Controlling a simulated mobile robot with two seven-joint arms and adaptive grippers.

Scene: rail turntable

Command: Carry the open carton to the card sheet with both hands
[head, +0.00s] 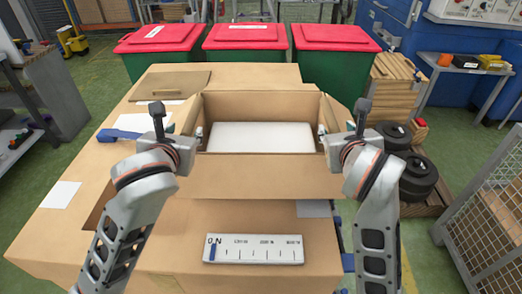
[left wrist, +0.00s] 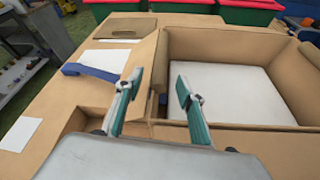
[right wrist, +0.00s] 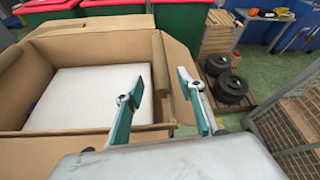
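The open brown carton (head: 262,170) is in the middle of the head view, flaps folded outward, with a flat white block (head: 262,137) inside. My left gripper (left wrist: 159,80) is open over the carton's left side: one finger is outside by the side flap, the other inside, apart from each other. My right gripper (right wrist: 160,82) is open over the right side, likewise with one finger inside and one outside. Whether the fingers touch the cardboard is unclear. A flat brown sheet (head: 172,83) lies at the back left of the table. The carton's underside is hidden.
The brown table (head: 95,215) also bears white papers (head: 61,195) and a blue-handled tool (head: 118,135) left of the carton. Red-lidded bins (head: 245,37) stand behind. Black weights (head: 417,176) and a mesh cage (head: 490,225) stand at right.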

